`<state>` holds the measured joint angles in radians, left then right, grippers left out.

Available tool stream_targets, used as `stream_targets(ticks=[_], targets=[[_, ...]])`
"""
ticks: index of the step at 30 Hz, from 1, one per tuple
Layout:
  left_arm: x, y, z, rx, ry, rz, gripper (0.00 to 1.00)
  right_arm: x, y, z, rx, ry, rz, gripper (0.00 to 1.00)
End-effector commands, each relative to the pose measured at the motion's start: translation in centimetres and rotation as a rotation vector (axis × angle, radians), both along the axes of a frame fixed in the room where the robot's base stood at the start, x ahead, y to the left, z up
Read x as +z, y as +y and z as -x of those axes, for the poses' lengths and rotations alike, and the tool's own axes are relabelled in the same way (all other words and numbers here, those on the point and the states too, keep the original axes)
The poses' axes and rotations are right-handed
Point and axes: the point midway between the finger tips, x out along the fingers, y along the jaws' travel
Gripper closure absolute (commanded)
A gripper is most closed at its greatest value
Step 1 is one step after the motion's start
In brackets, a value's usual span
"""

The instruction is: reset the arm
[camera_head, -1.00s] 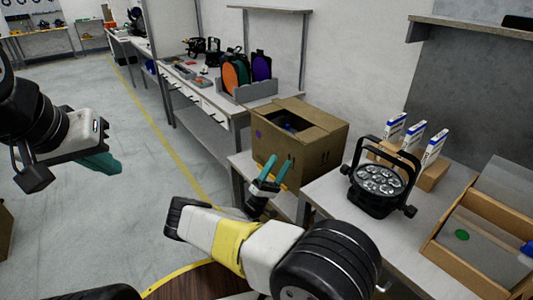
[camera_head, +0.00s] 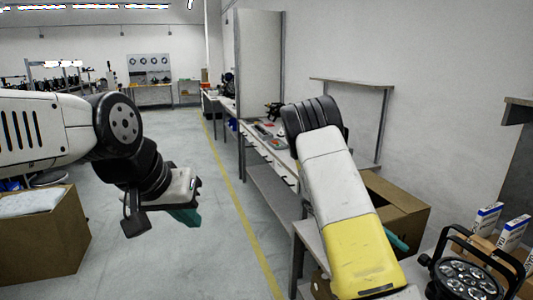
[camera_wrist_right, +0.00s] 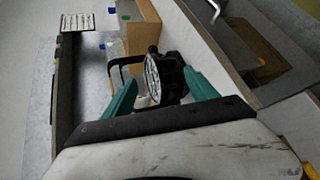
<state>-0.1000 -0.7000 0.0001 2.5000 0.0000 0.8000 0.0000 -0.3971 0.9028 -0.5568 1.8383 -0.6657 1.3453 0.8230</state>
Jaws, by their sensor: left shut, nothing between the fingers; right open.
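My left gripper (camera_head: 187,216) hangs in the air at the left of the head view, its teal fingers shut together with nothing held. My right arm crosses the right side of the head view, its white and yellow link in front. One teal finger of my right gripper (camera_head: 396,240) shows behind it, in front of the box; the rest is hidden. In the right wrist view the right gripper (camera_wrist_right: 160,90) is open, with two teal fingers apart. The black par can (camera_head: 466,278) stands at the lower right; in the right wrist view the par can (camera_wrist_right: 163,78) appears beyond the fingers.
An open cardboard box (camera_head: 412,213) is partly hidden behind my right arm. Another cardboard box (camera_head: 45,240) stands at left. White-blue cartons (camera_head: 487,218) stand near the par can. A long workbench (camera_head: 270,180) runs along the wall. The floor between is clear.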

Motion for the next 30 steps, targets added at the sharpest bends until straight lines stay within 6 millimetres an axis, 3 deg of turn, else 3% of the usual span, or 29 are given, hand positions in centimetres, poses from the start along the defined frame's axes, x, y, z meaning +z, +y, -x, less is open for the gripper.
stream_targets(ticks=[8, 15, 24, 30], targets=[[0.0, 0.0, 0.0, 0.000, 0.000, 0.000, 1.00, 3.6, 4.9, 2.7, -0.007, -0.189, -0.487, 0.33], [0.0, 0.0, 0.0, 0.000, 0.000, 0.000, 1.00, 8.5, 9.7, 4.6, 0.104, -0.392, -0.822, 0.33], [0.0, 0.0, 0.0, 0.000, 0.000, 0.000, 1.00, 15.6, 14.9, 8.0, 0.360, -0.687, -1.095, 0.33], [0.0, 0.0, 0.0, 0.000, 0.000, 0.000, 1.00, 19.6, 17.6, 10.7, 0.561, -0.871, -1.166, 0.33]])
